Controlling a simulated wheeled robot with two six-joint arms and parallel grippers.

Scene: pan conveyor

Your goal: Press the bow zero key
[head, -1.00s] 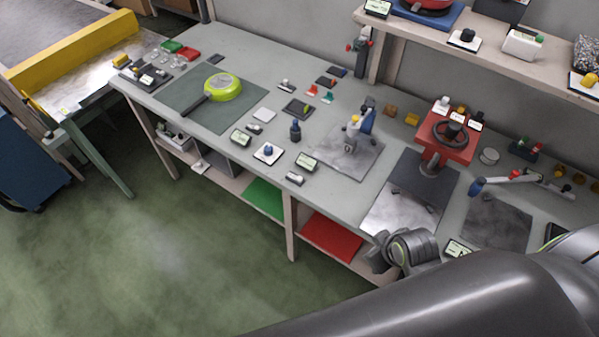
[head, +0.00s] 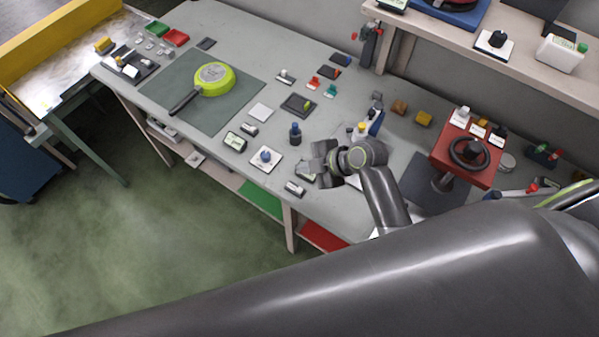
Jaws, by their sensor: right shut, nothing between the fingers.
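I cannot tell which part is the bow zero key, as no label is legible. Candidates on the grey bench are a small grey block (head: 249,129) beside a display (head: 234,141), and another small grey block (head: 295,188) near the front edge. A second display (head: 306,171) is partly hidden behind my right gripper (head: 318,163). My right gripper is shut and empty, above the bench just right of a white plate with a blue knob (head: 265,157). Contact with anything below cannot be told. My left gripper is not in view.
A lime-green pan (head: 214,79) lies on a dark green mat (head: 165,95). A blue-topped post (head: 295,133) stands behind the gripper's left side. A red stand with a black handwheel (head: 470,151) is at right. My arm covers the front right.

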